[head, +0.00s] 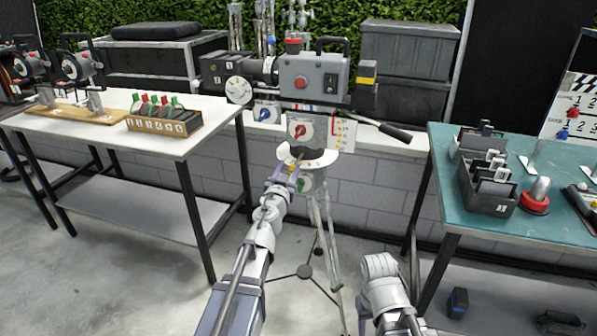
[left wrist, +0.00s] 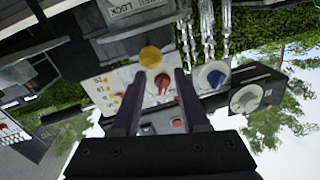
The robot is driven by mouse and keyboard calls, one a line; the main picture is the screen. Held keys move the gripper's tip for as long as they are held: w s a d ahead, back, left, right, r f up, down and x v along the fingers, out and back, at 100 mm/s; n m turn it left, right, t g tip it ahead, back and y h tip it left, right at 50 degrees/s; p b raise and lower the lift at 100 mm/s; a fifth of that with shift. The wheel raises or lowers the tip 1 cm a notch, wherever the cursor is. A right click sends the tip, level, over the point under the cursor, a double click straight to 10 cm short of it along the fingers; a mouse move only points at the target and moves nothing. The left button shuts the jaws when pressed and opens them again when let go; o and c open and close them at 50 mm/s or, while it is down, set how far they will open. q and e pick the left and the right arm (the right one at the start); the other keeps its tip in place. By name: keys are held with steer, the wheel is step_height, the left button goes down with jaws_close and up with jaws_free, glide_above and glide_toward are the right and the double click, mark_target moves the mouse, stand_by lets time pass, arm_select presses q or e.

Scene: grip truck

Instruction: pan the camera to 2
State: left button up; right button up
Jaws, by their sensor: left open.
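The grey film camera (head: 315,78) sits on a tripod (head: 322,215) in the middle of the head view. Below it is a white plate with a red knob (head: 301,130) and a numbered scale plate (head: 342,134). A black pan handle (head: 393,132) sticks out to the right. My left gripper (head: 292,168) is open, just below the red-knob plate. In the left wrist view, the red knob (left wrist: 162,82) appears between the two open fingers, with a yellow disc (left wrist: 150,55) beside it; I cannot tell if they touch. My right arm shows low in the head view, but its gripper does not.
A white table (head: 215,108) at left holds a wooden rack (head: 165,123) with red and green clips. A teal table (head: 540,235) at right holds a dark box (head: 487,185) and a red-based item (head: 535,203). A blue knob (head: 264,112) is left of the red one.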

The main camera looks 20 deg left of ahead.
mark_target(302, 154)
arm_select(q)
steer(key=shift+w+d+f+m+h+b, duration=0.2)
steer(key=shift+w+f+m+h, duration=0.2)
steer(key=shift+f, duration=0.2)
steer(key=shift+w+d+f+m+h+b, duration=0.1)
steer(key=shift+w+f+m+h+b, duration=0.15)
steer(key=shift+f+h, duration=0.3)
steer(key=shift+w, duration=4)
steer(key=shift+d, duration=0.1)
jaws_close()
